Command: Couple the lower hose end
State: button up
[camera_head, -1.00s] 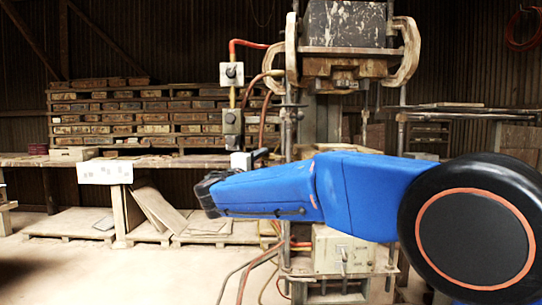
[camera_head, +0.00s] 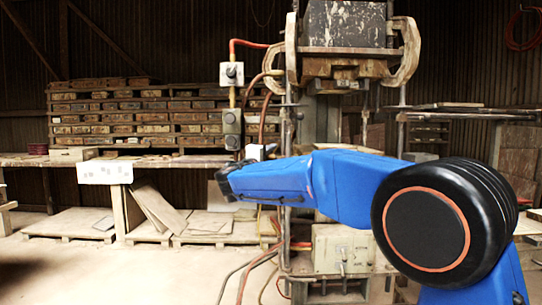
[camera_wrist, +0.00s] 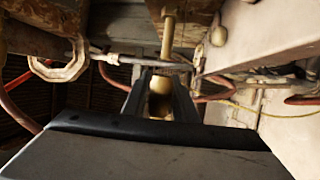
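My gripper (camera_wrist: 160,90) shows in the wrist view as two dark fingers with a gap between them. A tan, rounded cylindrical piece (camera_wrist: 160,84) shows in that gap; I cannot tell whether the fingers touch it or it lies beyond them. A reddish hose (camera_wrist: 208,98) runs to the right of the fingers. In the head view my gripper's dark end (camera_head: 224,184) is left of the press post, its fingers not clear. Red hoses (camera_head: 268,258) hang low below my arm. I cannot tell which hose end is the lower one.
The press (camera_head: 345,25) stands behind my arm. A control box (camera_head: 342,250) sits low on the press. The floor at front left is clear.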

grip_shut()
jog(key=shift+d, duration=1.65)
jog(key=shift+o, duration=2.4)
grip_release()
jog(key=shift+d, duration=0.1)
jog(key=v, duration=1.7)
jog(key=shift+s, duration=0.2)
jog(key=shift+f, duration=0.2)
